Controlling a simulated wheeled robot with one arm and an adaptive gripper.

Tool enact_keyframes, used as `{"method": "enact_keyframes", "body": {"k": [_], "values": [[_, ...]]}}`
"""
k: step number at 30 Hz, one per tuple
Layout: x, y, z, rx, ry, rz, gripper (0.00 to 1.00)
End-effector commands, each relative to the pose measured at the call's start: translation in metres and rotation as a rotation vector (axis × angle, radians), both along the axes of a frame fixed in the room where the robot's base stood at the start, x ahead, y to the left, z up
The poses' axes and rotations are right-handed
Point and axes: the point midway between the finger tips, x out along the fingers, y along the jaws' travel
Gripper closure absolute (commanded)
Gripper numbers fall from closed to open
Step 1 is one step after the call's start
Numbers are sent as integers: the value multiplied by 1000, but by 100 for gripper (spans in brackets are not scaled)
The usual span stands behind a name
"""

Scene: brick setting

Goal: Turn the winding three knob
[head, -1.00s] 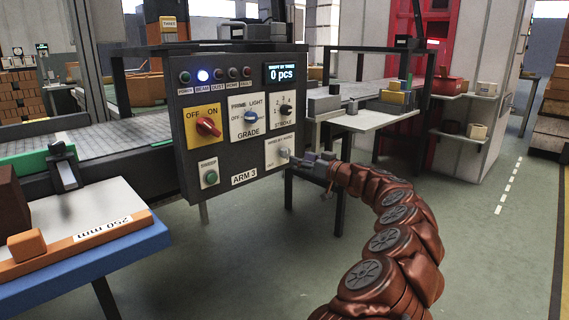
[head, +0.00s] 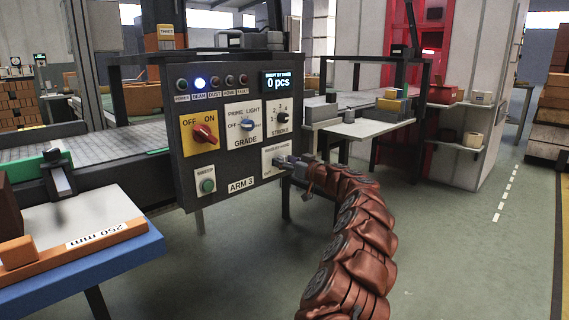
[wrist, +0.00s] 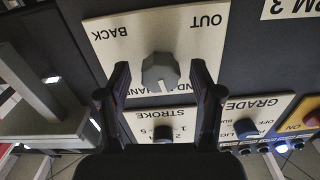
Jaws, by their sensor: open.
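The control panel marked ARM 3 (head: 230,150) stands upright in front of me. A hand-turn plate (head: 267,155) at its lower right carries a grey knob, which my gripper mostly hides in the head view. In the wrist view the grey knob (wrist: 160,72) sits on its pale plate (wrist: 110,40), marked BACK and OUT, upside down in that view. My gripper (wrist: 160,82) is open, with one finger on each side of the knob and a visible gap to it. In the head view my gripper (head: 287,163) is at the plate.
Above the plate is the black STROKE knob (head: 282,118). Left of it are the blue GRADE knob (head: 247,125), the red OFF/ON switch (head: 205,133) and the green SWEEP button (head: 207,186). A blue-edged table (head: 120,265) stands at left. Open floor lies at right.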

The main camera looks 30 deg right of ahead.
Motion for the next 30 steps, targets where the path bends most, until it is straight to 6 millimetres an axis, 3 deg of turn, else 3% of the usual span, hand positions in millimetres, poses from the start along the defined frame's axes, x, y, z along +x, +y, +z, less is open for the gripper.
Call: {"method": "enact_keyframes", "body": {"k": [12,30], "values": [[4,2,1,0,-2,2,36],[3,2,1,0,-1,2,95]]}}
